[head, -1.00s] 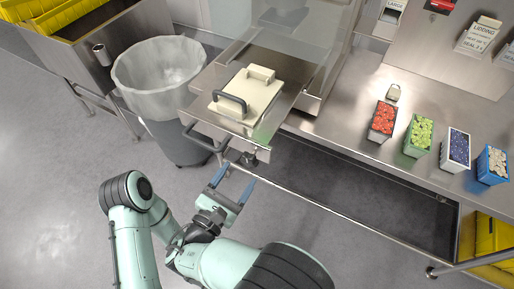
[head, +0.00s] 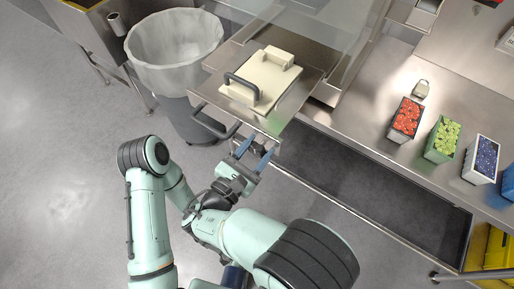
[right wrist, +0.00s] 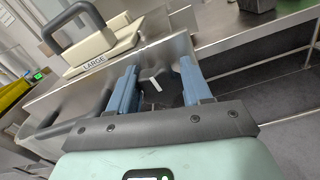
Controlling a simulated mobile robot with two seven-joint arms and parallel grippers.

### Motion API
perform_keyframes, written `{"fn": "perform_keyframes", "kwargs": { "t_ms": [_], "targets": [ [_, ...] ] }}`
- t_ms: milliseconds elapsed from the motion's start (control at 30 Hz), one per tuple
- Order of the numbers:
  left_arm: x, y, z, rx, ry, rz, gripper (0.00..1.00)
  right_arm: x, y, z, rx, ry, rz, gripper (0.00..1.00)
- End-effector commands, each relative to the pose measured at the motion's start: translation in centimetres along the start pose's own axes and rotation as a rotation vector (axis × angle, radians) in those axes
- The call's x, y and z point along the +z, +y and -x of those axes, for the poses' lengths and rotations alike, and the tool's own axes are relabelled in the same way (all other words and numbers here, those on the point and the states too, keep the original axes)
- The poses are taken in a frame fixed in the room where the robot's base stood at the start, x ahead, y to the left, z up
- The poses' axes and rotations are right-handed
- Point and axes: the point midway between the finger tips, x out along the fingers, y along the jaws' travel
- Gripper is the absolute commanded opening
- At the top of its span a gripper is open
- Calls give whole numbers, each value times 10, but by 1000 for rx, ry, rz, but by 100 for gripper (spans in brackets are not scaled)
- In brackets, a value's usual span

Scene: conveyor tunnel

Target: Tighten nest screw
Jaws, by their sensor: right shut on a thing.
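The cream nest plate (head: 264,82) with a black handle lies on the steel drawer (head: 231,107) at the tunnel's mouth. In the right wrist view the nest (right wrist: 104,45) bears a "LARGE" label. The nest screw is a dark knob (right wrist: 158,84) with a pale mark, on the drawer's front. My right gripper (head: 257,150) is at the drawer's front edge, its blue fingers on either side of the knob and shut on it. The right wrist view also shows these fingers (right wrist: 158,88). My left gripper is out of view.
A lined waste bin (head: 175,55) stands left of the drawer, near its bar handle (head: 213,123). On the steel bench at right are punnets of red (head: 406,118), green (head: 442,138) and blue (head: 482,158) fruit. A dark recess lies below the bench.

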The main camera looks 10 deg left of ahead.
Motion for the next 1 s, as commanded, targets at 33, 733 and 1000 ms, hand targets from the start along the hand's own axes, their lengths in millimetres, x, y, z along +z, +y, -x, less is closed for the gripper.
{"fn": "perform_keyframes", "kwargs": {
  "t_ms": [33,733,1000],
  "targets": [
    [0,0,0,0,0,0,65,0,0,0,-1,0,0,19],
    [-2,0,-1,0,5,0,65,0,-1,0,-1,0,-94,70],
    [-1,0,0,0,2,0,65,0,0,1,-1,0,-94,70]
  ]
}}
